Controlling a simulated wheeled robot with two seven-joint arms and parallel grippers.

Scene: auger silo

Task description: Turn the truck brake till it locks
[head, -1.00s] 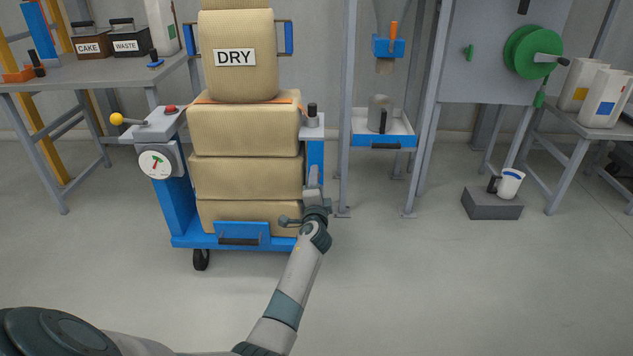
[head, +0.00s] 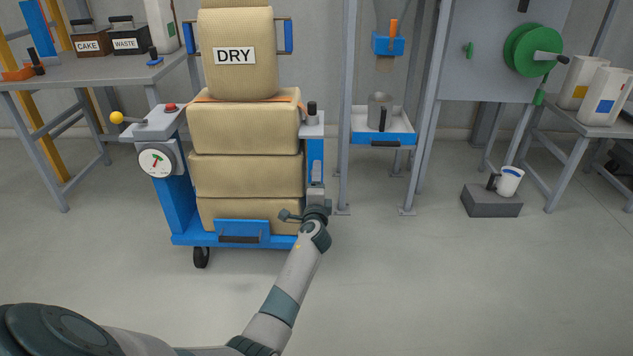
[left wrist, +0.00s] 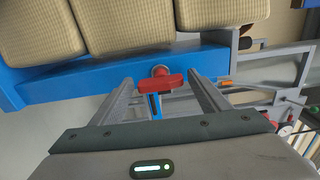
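The truck is a blue cart (head: 182,210) loaded with tan sacks, the top one labelled DRY. In the left wrist view, a red bar-shaped handle (left wrist: 158,83) on a round red hub, with a blue strip hanging below it, sits by the cart's blue edge (left wrist: 120,75). I take it for the brake. My left gripper (left wrist: 162,88) is open, its two grey fingers on either side of the handle with gaps to both. In the head view my left gripper (head: 317,194) is low at the cart's right side, and the handle is hidden there. My right gripper is not in view.
The cart carries a white dial (head: 155,163) and a yellow-knobbed lever (head: 117,117) on its left. A grey frame with a blue-fronted tray (head: 383,139) stands close right of it. A grey block (head: 492,205) sits farther right. The floor in front is clear.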

